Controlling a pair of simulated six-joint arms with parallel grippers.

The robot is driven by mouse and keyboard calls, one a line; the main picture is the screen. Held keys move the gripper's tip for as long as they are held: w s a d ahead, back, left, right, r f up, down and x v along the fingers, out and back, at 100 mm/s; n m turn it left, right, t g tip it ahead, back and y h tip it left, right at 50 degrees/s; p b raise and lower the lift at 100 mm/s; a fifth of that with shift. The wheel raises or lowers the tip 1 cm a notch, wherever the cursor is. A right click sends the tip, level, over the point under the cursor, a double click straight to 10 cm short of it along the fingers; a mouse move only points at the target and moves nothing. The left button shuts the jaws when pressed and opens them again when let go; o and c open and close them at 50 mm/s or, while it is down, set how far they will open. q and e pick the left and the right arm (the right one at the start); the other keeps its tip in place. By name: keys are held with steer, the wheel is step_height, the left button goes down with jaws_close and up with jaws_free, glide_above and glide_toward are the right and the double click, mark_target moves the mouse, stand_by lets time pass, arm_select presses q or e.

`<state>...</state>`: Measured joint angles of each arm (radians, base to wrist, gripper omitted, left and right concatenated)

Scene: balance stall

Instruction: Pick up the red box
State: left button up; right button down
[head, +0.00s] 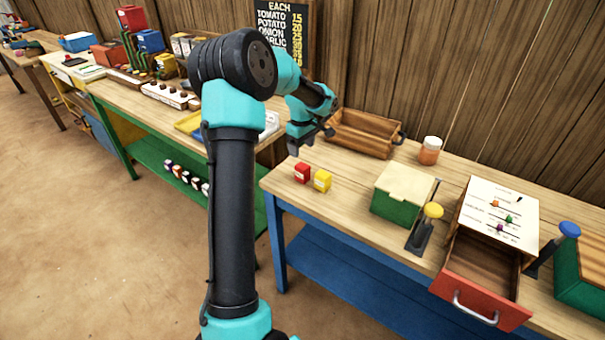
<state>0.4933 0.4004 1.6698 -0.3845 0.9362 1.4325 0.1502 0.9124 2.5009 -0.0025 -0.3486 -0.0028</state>
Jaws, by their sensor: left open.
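A small red box (302,172) with a pale label sits on the wooden table top, near its left front corner. A yellow box (322,180) of similar size stands close beside it on the right. My left gripper (309,143) is open and empty, above and behind the red box and apart from it. My left arm crosses the middle of the view. My right gripper is not in view.
A wooden tray (352,145) stands behind the gripper. An orange jar (429,151), a green box with a cream lid (405,183) and an open red drawer (478,298) are to the right. Table space before the tray is clear.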

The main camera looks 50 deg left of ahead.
mark_target(303, 166)
arm_select(q)
steer(key=shift+f, duration=2.8)
steer(key=shift+s+d+f, duration=0.1)
steer(key=shift+d+f, duration=0.05)
steer(key=shift+f, duration=1.15)
steer(key=shift+d+f, duration=0.15)
steer(key=shift+f, duration=1.15)
steer(key=shift+c, duration=0.2)
steer(key=c, duration=1)
